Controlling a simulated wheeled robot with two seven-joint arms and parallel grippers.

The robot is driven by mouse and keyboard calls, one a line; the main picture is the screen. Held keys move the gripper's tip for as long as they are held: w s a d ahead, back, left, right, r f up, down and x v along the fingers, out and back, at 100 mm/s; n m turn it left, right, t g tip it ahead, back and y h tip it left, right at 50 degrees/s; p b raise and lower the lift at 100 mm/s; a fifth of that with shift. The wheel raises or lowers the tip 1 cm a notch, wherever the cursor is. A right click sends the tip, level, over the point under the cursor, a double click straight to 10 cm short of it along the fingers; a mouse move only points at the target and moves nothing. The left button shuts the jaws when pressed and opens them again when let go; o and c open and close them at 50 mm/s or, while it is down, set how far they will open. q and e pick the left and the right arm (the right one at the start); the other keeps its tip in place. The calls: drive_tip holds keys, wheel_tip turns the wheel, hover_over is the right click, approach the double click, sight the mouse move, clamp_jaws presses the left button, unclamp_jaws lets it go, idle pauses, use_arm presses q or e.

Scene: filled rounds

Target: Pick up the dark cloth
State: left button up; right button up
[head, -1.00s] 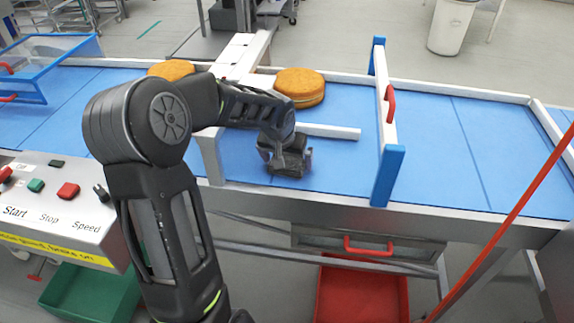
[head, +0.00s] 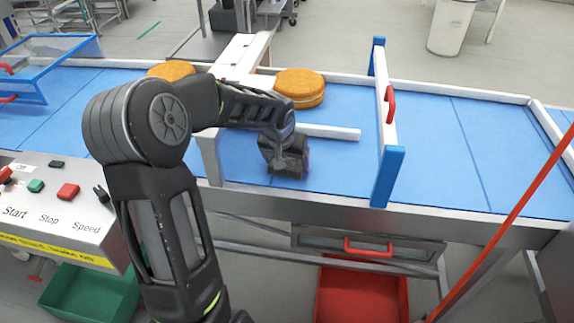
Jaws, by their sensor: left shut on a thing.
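My left gripper (head: 287,165) reaches in from the left and points down, low over the blue belt near its front edge. It is shut on the dark cloth. The cloth is hard to tell from the dark gripper, and its outline is largely hidden by the fingers and wrist. I cannot tell whether it touches the belt. My right gripper is not in view.
A filled round (head: 299,87) lies on the belt (head: 335,155) behind the gripper; another (head: 171,70) is partly behind my arm. A white rail (head: 330,132) runs close behind the gripper. A blue-and-white gate (head: 388,120) with a red handle stands to the right.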

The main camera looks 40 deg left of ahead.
sight(287, 162)
use_arm(q)
drive_tip(key=shift+r, duration=0.7)
wheel_tip(287, 162, up, 2)
drive_tip(key=shift+r+b, duration=0.1)
drive_tip(key=shift+b, duration=0.45)
drive_tip(key=s+d+b, duration=0.2)
drive_tip(key=s+d, duration=0.1)
drive_tip(key=s, duration=0.5)
drive_tip(key=s+d+b, duration=0.1)
drive_tip(key=s+d, duration=0.3)
drive_tip(key=s, duration=0.4)
drive_tip(key=shift+s+b, duration=0.35)
drive_tip(key=shift+b, duration=0.05)
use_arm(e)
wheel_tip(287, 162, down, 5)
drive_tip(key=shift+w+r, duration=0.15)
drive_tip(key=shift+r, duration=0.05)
